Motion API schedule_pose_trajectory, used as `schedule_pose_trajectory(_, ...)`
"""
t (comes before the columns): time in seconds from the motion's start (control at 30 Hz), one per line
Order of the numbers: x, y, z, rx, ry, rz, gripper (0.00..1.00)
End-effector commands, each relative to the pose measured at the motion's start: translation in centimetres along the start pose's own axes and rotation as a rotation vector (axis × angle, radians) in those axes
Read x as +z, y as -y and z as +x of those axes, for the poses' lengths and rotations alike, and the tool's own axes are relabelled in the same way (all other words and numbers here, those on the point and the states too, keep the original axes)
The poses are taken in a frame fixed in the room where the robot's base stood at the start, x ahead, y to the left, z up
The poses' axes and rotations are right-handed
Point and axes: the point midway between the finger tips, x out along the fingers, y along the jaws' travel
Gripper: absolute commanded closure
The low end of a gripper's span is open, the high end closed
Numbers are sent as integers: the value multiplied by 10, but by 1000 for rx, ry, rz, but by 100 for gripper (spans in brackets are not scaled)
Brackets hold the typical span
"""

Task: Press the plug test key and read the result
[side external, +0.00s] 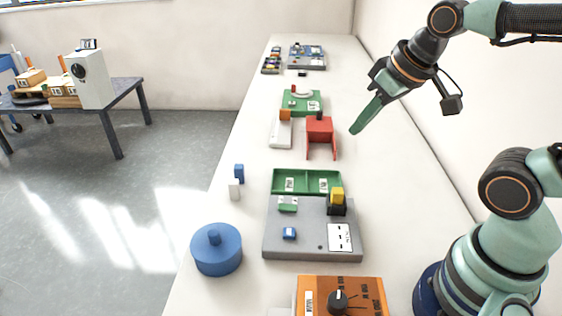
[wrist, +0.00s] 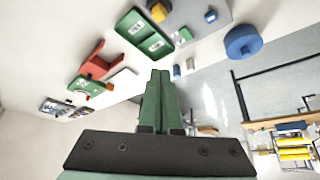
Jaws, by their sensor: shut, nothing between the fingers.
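My gripper (side external: 357,128) is shut and empty, high over the right side of the white bench, pointing down and left. Its two green fingers meet in the wrist view (wrist: 160,78). A grey panel (side external: 308,248) lies on the bench in front of it. On the panel are a small blue key-like block (side external: 289,233), a small green piece (side external: 288,205), a yellow block (side external: 337,194) on a black base and a white label (side external: 340,237). I cannot tell which part is the plug test key. The label's writing is too small to read.
A green two-compartment tray (side external: 306,173) adjoins the panel. A red bracket (side external: 320,130) stands near my fingers. A blue round lidded pot (side external: 217,252), orange knob box (side external: 365,292) and two small blocks (side external: 235,190) are nearby. The bench's right strip is clear.

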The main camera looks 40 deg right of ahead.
Motion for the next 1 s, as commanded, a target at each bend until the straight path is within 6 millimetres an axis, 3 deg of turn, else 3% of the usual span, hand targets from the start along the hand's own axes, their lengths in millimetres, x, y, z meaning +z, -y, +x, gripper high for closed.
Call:
schedule_pose_trajectory(0.37,-2,3,1,-6,35,-34,100)
schedule_pose_trajectory(1.0,-23,54,36,-137,507,-535,100)
